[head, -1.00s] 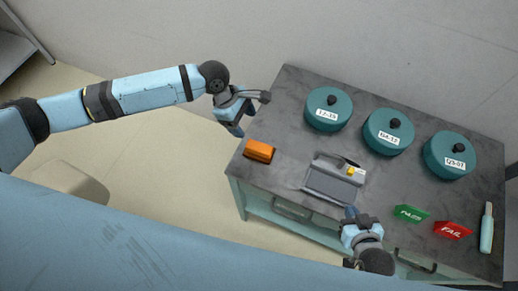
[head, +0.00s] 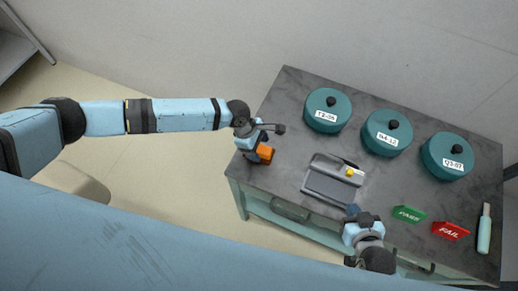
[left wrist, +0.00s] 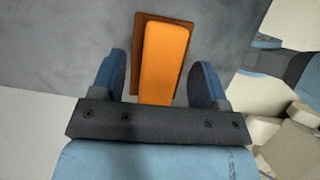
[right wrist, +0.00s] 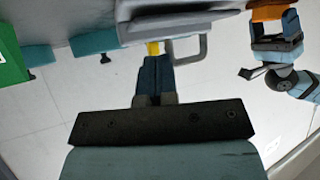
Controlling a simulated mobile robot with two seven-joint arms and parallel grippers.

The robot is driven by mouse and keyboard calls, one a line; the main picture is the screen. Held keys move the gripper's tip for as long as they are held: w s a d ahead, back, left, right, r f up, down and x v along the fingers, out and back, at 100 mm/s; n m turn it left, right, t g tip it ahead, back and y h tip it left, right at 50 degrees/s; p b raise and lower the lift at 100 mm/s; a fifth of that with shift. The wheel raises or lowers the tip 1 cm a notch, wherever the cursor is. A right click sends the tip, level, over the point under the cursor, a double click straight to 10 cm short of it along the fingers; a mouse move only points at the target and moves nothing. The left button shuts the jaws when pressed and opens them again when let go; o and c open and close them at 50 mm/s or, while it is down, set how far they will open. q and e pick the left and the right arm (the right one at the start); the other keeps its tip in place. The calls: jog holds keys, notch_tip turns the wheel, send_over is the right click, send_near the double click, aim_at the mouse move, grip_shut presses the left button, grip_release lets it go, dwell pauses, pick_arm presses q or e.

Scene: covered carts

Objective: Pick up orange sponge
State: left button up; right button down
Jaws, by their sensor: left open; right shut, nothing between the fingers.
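The orange sponge (head: 265,153) lies near the left edge of the grey cart top, partly hidden by my left gripper (head: 256,150). In the left wrist view the sponge (left wrist: 165,58) is an orange block with a brown layer showing at its edge, and it sits between the two fingers. My left gripper (left wrist: 158,82) is open, with a gap on each side of the sponge. My right gripper (head: 353,212) is shut and empty at the cart's front edge, near the grey device. In the right wrist view its fingers (right wrist: 155,75) are together.
A grey device (head: 332,185) with a yellow part stands mid-cart. Three teal lidded pots (head: 327,112) line the back. A green PASS block (head: 408,214), a red FAIL block (head: 451,231) and a pale teal-handled tool (head: 485,230) are at the right.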

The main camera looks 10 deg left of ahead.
pick_arm(q)
jog(key=shift+d+f, duration=0.2)
jog(key=shift+f, duration=0.2)
jog(key=shift+c, duration=0.5)
jog(key=c, duration=0.4)
jog(key=shift+c, duration=0.2)
jog(key=shift+r, duration=0.1)
notch_tip(320, 180, up, 20)
jog(key=shift+b, duration=0.35)
